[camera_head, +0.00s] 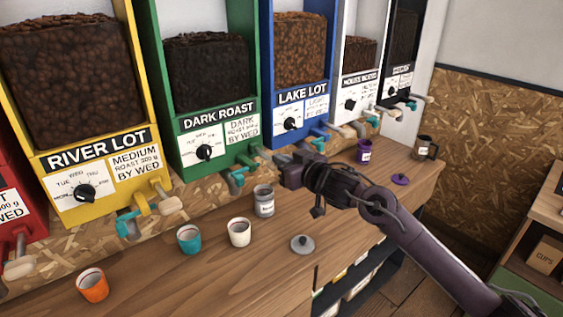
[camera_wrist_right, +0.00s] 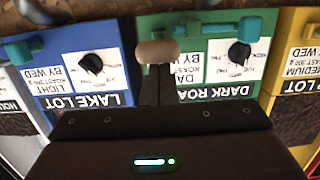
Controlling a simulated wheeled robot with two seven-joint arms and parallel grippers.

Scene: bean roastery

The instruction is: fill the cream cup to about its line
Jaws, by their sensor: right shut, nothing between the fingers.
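The cream cup (camera_head: 239,232) stands upright on the wooden counter, in front of and below the green DARK ROAST dispenser (camera_head: 245,95). Its line is too small to make out, and I cannot tell what it holds. My right gripper (camera_head: 283,163) is shut and empty at the lower right of the DARK ROAST dispenser, above and to the right of the cup. In the right wrist view, its fingers (camera_wrist_right: 158,85) are together, with a pale handle knob (camera_wrist_right: 157,52) just beyond their tips. Whether they touch it is unclear. A teal spout (camera_head: 236,181) hangs under the dispenser. My left gripper is out of view.
A teal cup (camera_head: 190,238) and a grey canister (camera_head: 264,201) flank the cream cup. An orange cup (camera_head: 93,286) stands left, a grey lid (camera_head: 302,245) lies right. Farther right are a purple canister (camera_head: 364,152), purple lid (camera_head: 400,179) and brown mug (camera_head: 422,148). Other dispensers line the wall.

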